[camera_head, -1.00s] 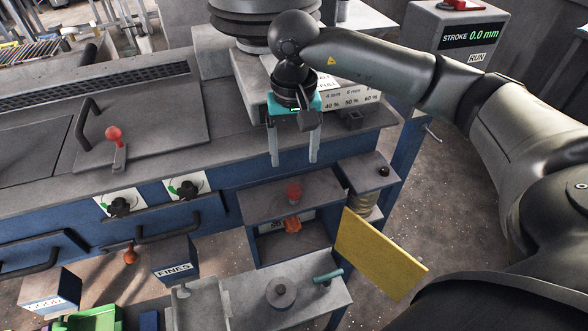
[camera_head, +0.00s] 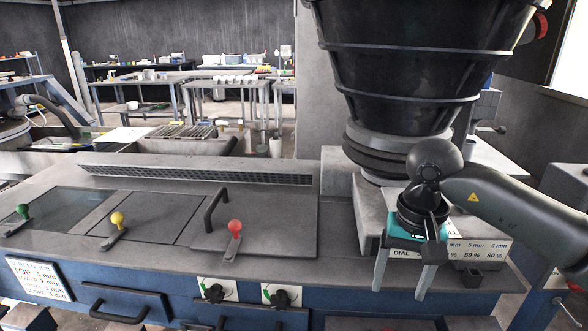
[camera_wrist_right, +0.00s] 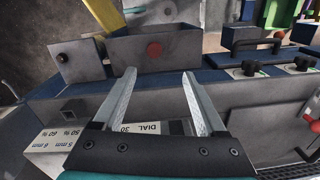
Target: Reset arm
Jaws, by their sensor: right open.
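My right gripper (camera_head: 402,279) is open and empty in the head view. It hangs with its fingers pointing down in front of the machine's right end, beside the white dial label (camera_head: 470,249). In the right wrist view its two fingers (camera_wrist_right: 158,82) are spread with nothing between them. The dial label (camera_wrist_right: 150,128) shows behind the gripper there. My left gripper is not in view.
The vibrating screen's deck (camera_head: 160,170) carries levers with green (camera_head: 22,209), yellow (camera_head: 117,217) and red (camera_head: 235,226) knobs. A large black hopper (camera_head: 415,60) stands close behind my right gripper. Benches (camera_head: 220,85) stand far back.

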